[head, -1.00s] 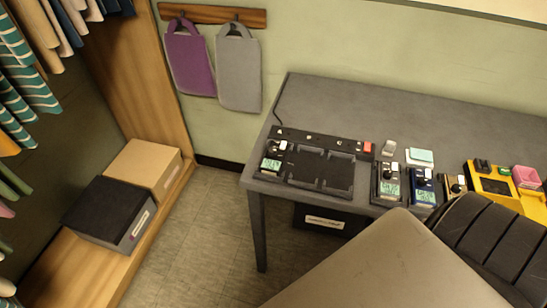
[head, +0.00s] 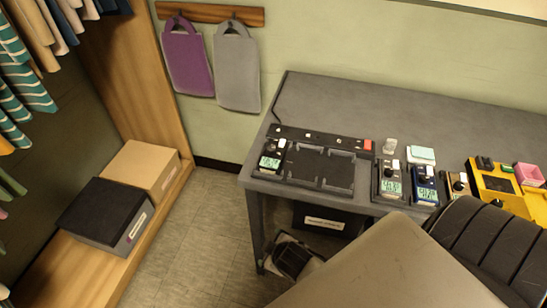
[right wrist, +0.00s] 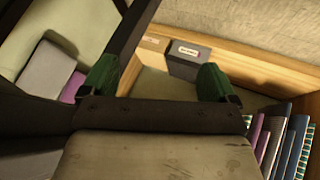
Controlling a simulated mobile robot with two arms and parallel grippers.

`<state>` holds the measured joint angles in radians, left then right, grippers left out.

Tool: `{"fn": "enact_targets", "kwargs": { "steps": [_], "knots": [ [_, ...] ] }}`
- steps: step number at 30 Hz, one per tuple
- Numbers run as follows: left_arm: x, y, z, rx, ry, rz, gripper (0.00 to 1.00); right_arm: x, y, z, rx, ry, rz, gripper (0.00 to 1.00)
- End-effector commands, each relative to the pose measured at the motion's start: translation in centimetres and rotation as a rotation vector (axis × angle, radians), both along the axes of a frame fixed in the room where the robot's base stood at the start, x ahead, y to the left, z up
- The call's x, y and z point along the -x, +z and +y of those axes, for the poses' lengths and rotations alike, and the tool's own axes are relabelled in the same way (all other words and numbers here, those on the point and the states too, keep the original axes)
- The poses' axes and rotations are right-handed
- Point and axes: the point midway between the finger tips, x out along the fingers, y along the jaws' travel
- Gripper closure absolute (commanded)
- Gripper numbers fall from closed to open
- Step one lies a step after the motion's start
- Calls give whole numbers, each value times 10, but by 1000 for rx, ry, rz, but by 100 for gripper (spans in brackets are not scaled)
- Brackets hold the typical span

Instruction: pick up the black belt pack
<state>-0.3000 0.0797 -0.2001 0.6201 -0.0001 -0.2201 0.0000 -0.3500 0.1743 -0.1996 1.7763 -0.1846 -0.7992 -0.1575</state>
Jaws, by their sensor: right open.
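Two dark belt packs with lit displays show in the head view. One black belt pack (head: 271,156) sits at the left end of the black charging dock (head: 318,188). Another black belt pack (head: 390,181) stands on the table just right of the dock. I cannot tell which one the task names. A blue belt pack (head: 424,185) is beside it. My right gripper (right wrist: 157,82) shows in the right wrist view with green fingers wide apart and nothing between them. Its fingers do not show in the head view. My left gripper is not in view.
A yellow case (head: 490,187) and a pink box (head: 527,174) lie farther right on the grey table (head: 400,110). The table's back part is clear. A labelled black box (head: 325,220) is below it. Boxes sit on the wooden shelf at left; purple and grey bags hang on the wall.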

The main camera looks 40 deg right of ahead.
Motion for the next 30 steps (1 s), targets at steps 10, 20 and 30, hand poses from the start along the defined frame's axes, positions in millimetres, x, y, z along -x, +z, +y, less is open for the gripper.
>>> {"fn": "enact_targets", "kwargs": {
  "steps": [10,20,30],
  "knots": [
    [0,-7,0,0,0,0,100,-21,121,1,67,29,-181,11],
    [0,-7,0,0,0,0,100,-105,212,14,464,369,-674,11],
    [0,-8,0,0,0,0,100,-146,333,91,1320,994,-1402,11]
  ]
}}
